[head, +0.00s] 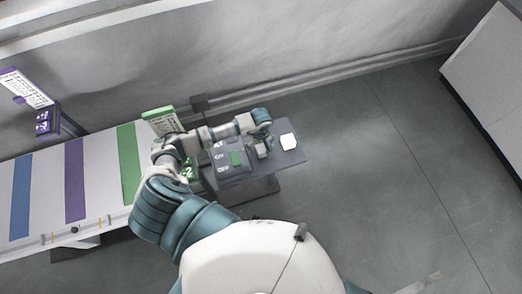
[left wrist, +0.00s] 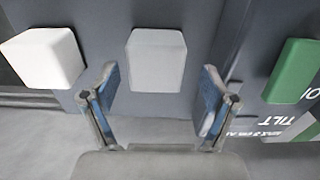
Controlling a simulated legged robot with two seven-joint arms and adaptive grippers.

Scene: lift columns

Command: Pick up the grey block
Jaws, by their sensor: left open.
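The grey block (left wrist: 156,60) is a light grey cube with rounded edges in the upper middle of the left wrist view. In the head view it is small, and the grey shapes below my left wrist are hard to tell apart. My left gripper (left wrist: 158,88) is open, with its two blue-padded fingers apart. The block lies ahead of the gap between the fingertips, with no visible contact. In the head view my left gripper (head: 260,138) hangs over the small dark table, between the white and green blocks. My right gripper is not in view.
A white block (left wrist: 42,57) is left of the grey one, and a green block (left wrist: 293,70) is right, by a printed label. The dark table (head: 290,157) stands near the wall. A white table (head: 98,180) with coloured stripes is at left. Floor at right is clear.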

